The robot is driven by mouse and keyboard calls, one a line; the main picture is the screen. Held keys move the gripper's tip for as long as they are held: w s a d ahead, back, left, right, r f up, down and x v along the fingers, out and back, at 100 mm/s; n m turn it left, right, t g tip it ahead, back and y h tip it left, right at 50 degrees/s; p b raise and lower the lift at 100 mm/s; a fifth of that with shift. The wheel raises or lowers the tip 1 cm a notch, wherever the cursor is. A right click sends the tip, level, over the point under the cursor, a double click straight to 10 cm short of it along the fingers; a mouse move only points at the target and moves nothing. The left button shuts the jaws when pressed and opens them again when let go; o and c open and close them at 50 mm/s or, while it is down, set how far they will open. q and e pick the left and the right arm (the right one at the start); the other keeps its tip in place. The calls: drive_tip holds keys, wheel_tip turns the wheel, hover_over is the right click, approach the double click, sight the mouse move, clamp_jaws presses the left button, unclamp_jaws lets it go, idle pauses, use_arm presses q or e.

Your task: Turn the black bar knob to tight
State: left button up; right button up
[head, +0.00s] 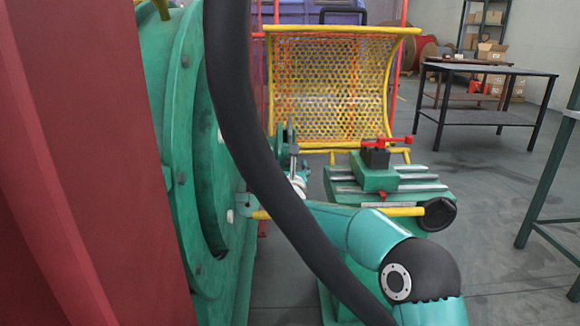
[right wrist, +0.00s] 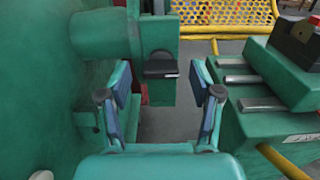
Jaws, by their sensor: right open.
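The black bar knob (right wrist: 161,66) sits on the front of a green machine housing, near the middle of the right wrist view. Its bar looks about level. My right gripper (right wrist: 164,84) is open and empty, with one blue-padded finger on each side of the picture. The knob shows beyond the gap between the fingertips, apart from both. In the head view I cannot make out the knob, and a dark tube partly hides the area by my right wrist. My left gripper is not in view.
A green slotted carriage (right wrist: 250,80) stands close to the right finger, with a yellow bar (right wrist: 283,161) below. In the head view are a yellow mesh guard (head: 330,90), a red panel (head: 80,150) and a dark table (head: 490,70).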

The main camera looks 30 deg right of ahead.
drive_tip(key=shift+w+d, duration=0.25)
drive_tip(key=shift+w, duration=0.2)
drive_tip(key=c, duration=1.1)
drive_tip(key=shift+a, duration=0.1)
drive_tip(key=shift+c, duration=0.2)
